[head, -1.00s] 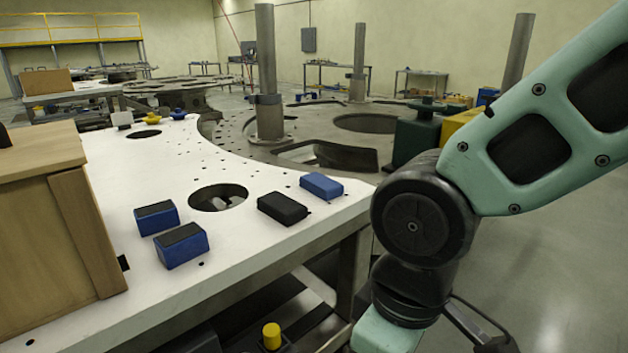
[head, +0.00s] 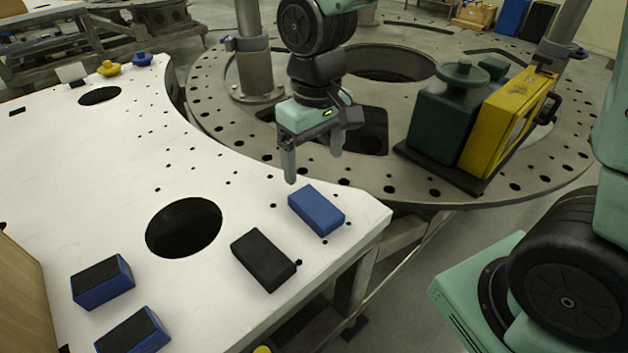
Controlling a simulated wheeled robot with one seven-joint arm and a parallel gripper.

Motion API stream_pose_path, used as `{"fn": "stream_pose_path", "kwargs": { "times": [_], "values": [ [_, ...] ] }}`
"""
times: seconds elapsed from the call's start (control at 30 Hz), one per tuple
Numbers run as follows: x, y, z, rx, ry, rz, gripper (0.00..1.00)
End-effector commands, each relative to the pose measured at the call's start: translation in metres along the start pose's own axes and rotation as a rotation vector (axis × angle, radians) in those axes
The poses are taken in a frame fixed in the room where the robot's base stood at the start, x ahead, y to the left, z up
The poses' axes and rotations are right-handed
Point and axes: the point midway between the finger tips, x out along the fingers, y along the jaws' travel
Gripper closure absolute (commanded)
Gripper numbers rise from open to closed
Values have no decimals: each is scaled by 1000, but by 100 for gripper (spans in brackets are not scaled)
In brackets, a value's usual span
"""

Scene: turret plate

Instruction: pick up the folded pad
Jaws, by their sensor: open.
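No item is plainly a folded pad, and I cannot tell which is meant. The block-like candidates lie on the white table: a plain blue block (head: 316,210) near its right corner, a black block (head: 263,260) just left of and nearer than it, and two blue blocks with black tops, one at the left (head: 103,282) and one at the bottom edge (head: 134,332), partly cut off. My gripper (head: 314,165) is open and empty, its fingers pointing down. In the picture it is just above and beyond the plain blue block, apart from it.
A wooden box stands at the left edge.

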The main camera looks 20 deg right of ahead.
Motion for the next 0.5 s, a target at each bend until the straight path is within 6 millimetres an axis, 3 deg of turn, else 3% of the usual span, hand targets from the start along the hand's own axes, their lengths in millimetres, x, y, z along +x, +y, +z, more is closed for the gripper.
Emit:
{"fn": "stream_pose_path", "kwargs": {
  "times": [0.03, 0.23, 0.5],
  "values": [
    [-16, 9, -8, 24, -3, 4, 15],
    [-18, 29, -21, 68, -8, 16, 15],
    [30, 30, -21, 67, -13, 17, 15]
  ]
}}
